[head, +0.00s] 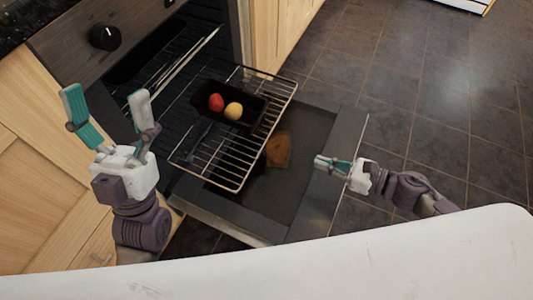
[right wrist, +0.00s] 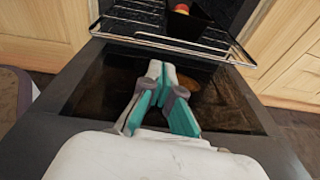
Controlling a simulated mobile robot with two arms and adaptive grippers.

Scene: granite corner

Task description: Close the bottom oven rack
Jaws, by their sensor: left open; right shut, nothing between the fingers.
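A wire oven rack (head: 240,172) is pulled out of the oven (head: 140,70), above the lowered door (head: 340,150). It carries a dark tray (head: 205,117) holding a red item (head: 216,102) and a yellow item (head: 234,111). Other rack rods (head: 185,60) show inside the oven. My left gripper (head: 107,103) is open and empty, left of the pulled-out rack. My right gripper (head: 322,161) is shut and empty over the door, right of the rack and apart from it. In the right wrist view, the rack (right wrist: 165,42) lies beyond the closed fingertips (right wrist: 158,72).
Wooden cabinets (head: 50,160) flank the oven. A knob (head: 105,37) sits on the oven's front panel. A brown patch (head: 279,150) shows on the door glass; I cannot tell if it is a reflection. Dark tiled floor (head: 420,100) is clear at the right.

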